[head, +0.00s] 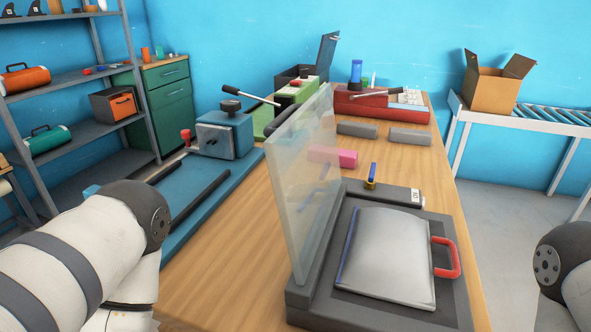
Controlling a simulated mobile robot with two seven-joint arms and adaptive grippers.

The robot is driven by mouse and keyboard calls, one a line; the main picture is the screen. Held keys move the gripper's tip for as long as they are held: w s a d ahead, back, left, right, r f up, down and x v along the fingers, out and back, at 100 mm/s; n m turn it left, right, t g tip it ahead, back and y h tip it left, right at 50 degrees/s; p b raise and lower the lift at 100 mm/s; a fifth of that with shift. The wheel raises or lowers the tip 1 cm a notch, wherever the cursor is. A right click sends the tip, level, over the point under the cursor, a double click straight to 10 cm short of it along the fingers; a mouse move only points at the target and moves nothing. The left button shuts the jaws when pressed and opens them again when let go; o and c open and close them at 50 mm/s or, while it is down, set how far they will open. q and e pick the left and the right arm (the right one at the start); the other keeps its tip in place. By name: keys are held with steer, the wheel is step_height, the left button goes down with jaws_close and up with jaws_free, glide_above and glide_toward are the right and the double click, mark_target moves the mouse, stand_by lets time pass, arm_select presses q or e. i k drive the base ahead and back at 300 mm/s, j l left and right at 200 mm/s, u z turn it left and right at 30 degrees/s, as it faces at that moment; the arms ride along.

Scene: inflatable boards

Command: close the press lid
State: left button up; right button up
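A dark grey press (365,319) sits at the near right of the wooden table. A clear, slightly green panel (303,180) stands nearly upright along the left side of the press. I cannot tell for sure which of these two is the press lid. My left arm comes in at the lower left and my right arm at the right edge. Neither gripper shows in the view.
A blue machine (223,135) with a lever stands on the left of the table (232,243). A red machine (370,105) stands at the back. The floor (510,222) right of the table is clear.

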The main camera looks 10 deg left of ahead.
mark_target(330, 180)
steer(key=j+z, duration=0.4)
steer(key=j, duration=0.25)
steer(key=k+j+z, duration=0.15)
steer(key=j+z, duration=0.25)
steer(key=j, duration=0.2)
steer(key=k+j, duration=0.2)
steer(key=k, duration=0.15)
steer(key=k+j+z, duration=0.1)
steer(key=k, duration=0.25)
steer(key=k+j, duration=0.3)
steer(key=i, duration=0.85)
